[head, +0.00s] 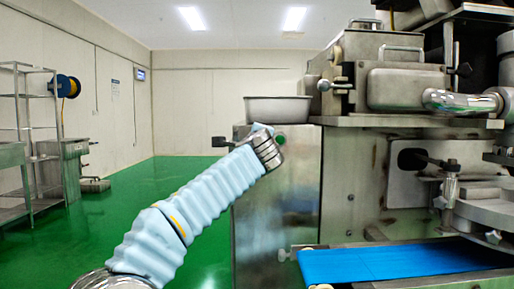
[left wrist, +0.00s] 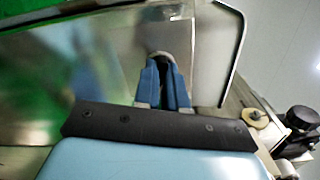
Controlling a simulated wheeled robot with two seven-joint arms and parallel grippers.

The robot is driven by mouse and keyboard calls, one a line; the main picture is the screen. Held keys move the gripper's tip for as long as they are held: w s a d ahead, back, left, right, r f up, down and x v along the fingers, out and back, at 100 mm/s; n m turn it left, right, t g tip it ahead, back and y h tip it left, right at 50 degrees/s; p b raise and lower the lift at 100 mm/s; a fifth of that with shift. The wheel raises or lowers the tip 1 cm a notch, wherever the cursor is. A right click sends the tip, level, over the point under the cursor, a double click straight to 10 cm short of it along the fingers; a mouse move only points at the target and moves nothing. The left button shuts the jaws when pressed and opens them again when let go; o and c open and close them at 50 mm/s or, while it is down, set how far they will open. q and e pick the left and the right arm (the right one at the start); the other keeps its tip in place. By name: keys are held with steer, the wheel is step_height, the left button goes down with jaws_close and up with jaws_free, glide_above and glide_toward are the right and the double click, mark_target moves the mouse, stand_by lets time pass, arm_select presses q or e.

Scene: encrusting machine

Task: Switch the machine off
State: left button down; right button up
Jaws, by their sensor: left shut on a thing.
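The machine (head: 370,170) is a metal unit with a cabinet (head: 275,205) at its left end. A small round green button (head: 280,137) shows near the top of the cabinet front. My left arm reaches up to the cabinet's upper left, and its wrist hides the gripper in the head view. In the left wrist view my left gripper (left wrist: 164,82) has blue fingers close together against a shiny metal face. They are shut on a small dark part (left wrist: 161,57), blurred and mostly covered; I cannot tell its exact shape. My right gripper is not in view.
A grey metal tub (head: 278,110) stands on the cabinet. A blue conveyor belt (head: 400,262) runs at the lower right. A dark part (head: 221,142) sticks out left of the cabinet. Shelving (head: 25,130) stands far left; the green floor (head: 150,185) between is open.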

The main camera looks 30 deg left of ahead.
arm_select(q)
steer(key=shift+n+b, duration=1.95)
steer(key=shift+n, duration=3.65)
steer(key=c, duration=1.2)
jaws_free()
steer(key=shift+s, duration=0.1)
